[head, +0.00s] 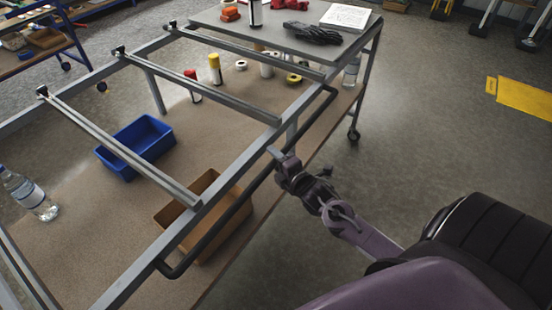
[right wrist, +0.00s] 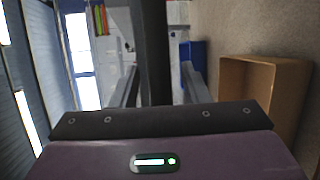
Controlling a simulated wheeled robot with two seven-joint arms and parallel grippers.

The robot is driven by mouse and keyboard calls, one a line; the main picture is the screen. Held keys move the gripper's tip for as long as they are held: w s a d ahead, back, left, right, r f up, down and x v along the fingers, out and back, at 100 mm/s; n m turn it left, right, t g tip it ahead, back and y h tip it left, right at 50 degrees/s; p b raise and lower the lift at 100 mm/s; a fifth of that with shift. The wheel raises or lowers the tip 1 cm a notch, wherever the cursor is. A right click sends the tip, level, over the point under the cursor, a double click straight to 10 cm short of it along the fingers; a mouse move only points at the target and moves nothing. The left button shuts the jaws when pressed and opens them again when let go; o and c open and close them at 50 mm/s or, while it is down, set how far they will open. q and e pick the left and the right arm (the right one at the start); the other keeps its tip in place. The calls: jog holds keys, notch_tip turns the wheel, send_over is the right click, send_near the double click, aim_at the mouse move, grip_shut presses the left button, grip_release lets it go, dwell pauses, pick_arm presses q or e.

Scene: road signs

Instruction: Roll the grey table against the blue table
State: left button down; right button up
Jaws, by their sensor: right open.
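The grey table (head: 285,125) is a wheeled metal-frame cart with open top rails, a brown lower shelf and a grey top panel at its far end. A dark handle bar (head: 222,222) runs along its right side. My right gripper (head: 279,156) is at this handle. In the right wrist view the dark bar (right wrist: 152,50) stands between the two fingers of my right gripper (right wrist: 160,88), which are apart. The blue table (head: 76,50) is a blue-framed wheeled cart at the upper left, apart from the grey table and partly cut off. My left gripper is out of view.
On the lower shelf are a blue bin (head: 135,148), a brown bin (head: 180,210), a water bottle (head: 28,195) and several rolls and cans. Dark gloves (head: 305,33) and papers (head: 345,16) lie on the top panel.

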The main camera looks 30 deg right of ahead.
grip_shut()
jog(key=shift+w, duration=0.15)
